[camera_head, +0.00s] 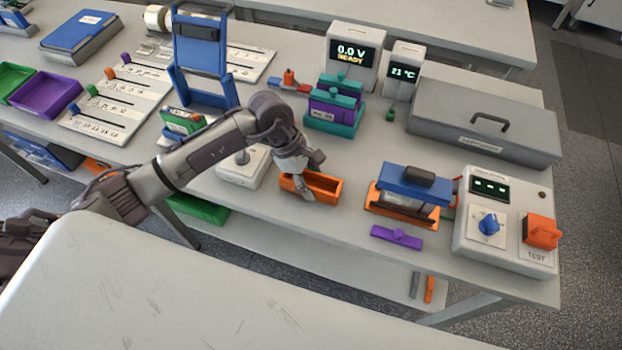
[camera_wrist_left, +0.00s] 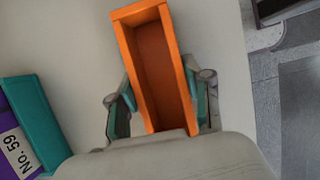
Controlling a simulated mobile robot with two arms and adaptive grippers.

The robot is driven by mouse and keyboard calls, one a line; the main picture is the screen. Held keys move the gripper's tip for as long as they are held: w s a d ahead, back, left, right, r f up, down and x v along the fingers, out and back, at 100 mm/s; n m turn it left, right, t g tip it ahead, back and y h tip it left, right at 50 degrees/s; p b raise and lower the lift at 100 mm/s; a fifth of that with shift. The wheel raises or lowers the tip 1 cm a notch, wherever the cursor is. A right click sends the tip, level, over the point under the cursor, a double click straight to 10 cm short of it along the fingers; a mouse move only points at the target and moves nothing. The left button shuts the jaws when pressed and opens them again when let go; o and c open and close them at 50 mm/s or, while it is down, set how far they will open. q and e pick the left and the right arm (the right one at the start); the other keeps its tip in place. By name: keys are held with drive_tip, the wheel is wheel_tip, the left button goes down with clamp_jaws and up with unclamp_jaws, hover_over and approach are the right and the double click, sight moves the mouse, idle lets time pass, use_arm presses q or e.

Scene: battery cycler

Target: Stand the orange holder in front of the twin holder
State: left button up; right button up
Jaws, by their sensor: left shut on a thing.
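The orange holder (camera_head: 322,183) is an empty open-topped box near the front of the table in the head view. My left gripper (camera_head: 309,184) comes down over its left part and is shut on it. In the left wrist view the orange holder (camera_wrist_left: 158,66) lies between the two fingers of my left gripper (camera_wrist_left: 160,92). I cannot tell whether its base touches the table. The teal holder (camera_head: 332,129), seemingly the twin holder, stands behind it with purple and teal packs in it. Its teal side (camera_wrist_left: 36,122) shows at the left of the wrist view. My right gripper is out of view.
A blue-topped orange fixture (camera_head: 405,203) and a purple bar (camera_head: 396,238) are to the right. A white tester (camera_head: 505,222) stands at the right end. A white device (camera_head: 243,167) is close at the left. Bare table lies between the held holder and the fixture.

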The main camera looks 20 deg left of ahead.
use_arm(q)
drive_tip(key=o, duration=1.2)
drive_tip(key=shift+r, duration=0.15)
drive_tip(key=b+v, duration=0.3)
drive_tip(key=v, duration=0.8)
drive_tip(key=shift+a+r, duration=0.15)
drive_tip(key=shift+r, duration=0.25)
